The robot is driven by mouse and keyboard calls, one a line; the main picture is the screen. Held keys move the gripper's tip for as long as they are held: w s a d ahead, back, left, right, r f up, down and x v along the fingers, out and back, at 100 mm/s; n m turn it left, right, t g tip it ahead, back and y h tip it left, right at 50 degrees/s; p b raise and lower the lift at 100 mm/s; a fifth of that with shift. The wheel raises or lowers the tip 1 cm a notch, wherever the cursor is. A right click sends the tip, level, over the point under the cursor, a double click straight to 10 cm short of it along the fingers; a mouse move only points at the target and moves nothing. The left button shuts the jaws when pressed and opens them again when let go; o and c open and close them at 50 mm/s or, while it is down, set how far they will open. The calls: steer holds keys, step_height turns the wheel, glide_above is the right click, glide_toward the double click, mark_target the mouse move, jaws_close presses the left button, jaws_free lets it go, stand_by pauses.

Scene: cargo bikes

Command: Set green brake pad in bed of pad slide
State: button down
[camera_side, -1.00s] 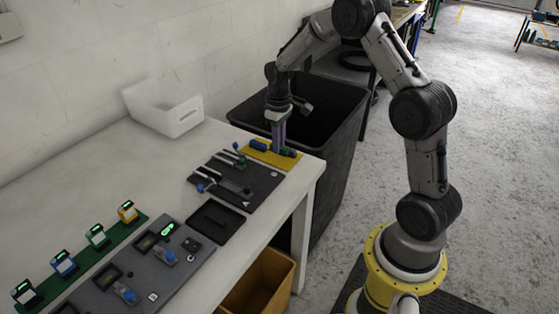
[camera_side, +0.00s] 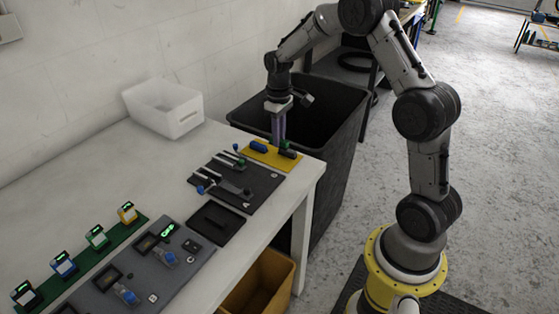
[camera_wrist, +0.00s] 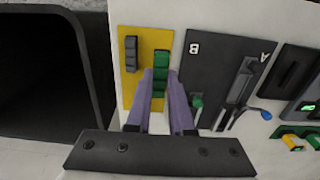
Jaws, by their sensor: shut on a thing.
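My gripper (camera_side: 279,138) is shut on the green brake pad (camera_side: 284,143) and holds it just above the yellow tray (camera_side: 271,160). In the wrist view the green pad (camera_wrist: 160,73) stands between my purple fingers (camera_wrist: 155,98). A dark grey pad (camera_wrist: 131,52) lies on the tray; it also shows in the side view (camera_side: 289,154). A blue pad (camera_side: 258,147) lies at the tray's far side. The dark board (camera_wrist: 212,52) beside the tray is marked A and B. It carries a grey slide (camera_wrist: 242,82) with a blue knob (camera_wrist: 266,115) at A and a green knob (camera_wrist: 196,100) at B.
A black bin (camera_side: 340,115) stands beyond the table's end. A white bin (camera_side: 165,108) is at the wall. A black tray (camera_side: 216,222), a grey panel (camera_side: 185,262) and a green strip (camera_side: 82,262) with several lit units lie to the left. The table's middle is clear.

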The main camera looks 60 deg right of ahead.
steer(key=shift+w+r+m, duration=0.1)
steer(key=shift+w+m, duration=0.05)
steer(key=shift+m, duration=0.45)
steer(key=w+a, duration=0.4)
steer(key=a, duration=0.5)
steer(key=n, duration=0.1)
glide_above(231, 188)
steer(key=shift+f, duration=2.2)
steer(key=shift+f, duration=0.95)
steer(key=c, duration=0.7)
jaws_free()
steer(key=shift+c, duration=0.2)
